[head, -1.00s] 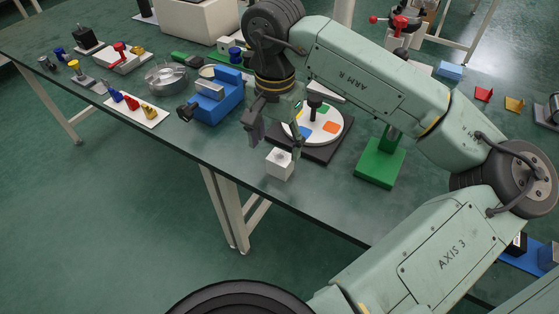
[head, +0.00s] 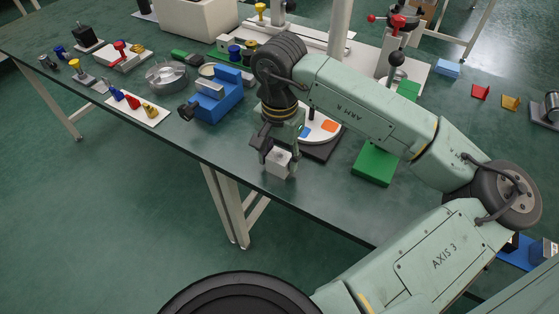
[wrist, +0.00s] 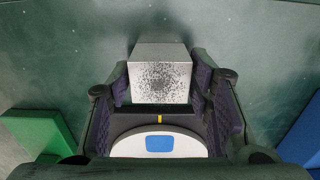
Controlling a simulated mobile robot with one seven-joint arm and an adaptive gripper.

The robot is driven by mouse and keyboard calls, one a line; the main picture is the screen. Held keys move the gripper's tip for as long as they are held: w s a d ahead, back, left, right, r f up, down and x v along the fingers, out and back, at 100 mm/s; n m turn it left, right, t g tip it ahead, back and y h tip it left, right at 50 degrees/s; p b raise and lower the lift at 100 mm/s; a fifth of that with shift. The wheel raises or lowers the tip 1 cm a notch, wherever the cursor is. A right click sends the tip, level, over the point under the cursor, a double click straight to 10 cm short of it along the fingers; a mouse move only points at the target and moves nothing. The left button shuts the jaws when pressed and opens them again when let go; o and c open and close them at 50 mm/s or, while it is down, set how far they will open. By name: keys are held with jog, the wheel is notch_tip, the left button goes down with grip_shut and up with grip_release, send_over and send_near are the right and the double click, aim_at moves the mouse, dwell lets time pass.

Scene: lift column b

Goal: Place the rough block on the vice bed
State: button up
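The rough block (head: 278,163) is a pale grey cube near the front edge of the bench. The block appears to rest on the bench. The blue vice (head: 218,97) stands to the left of my gripper in the head view; its bed is hard to make out.
Behind my gripper is a dark base with a white disc (head: 322,131) bearing coloured patches. A green block-like stand (head: 375,165) is to the right. A round metal dish (head: 166,75) and a white board (head: 137,109) lie left of the vice. Bench around the block's front is clear.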

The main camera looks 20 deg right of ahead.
jog(key=c, duration=0.9)
jog(key=shift+r, duration=0.1)
jog(key=shift+c, duration=0.2)
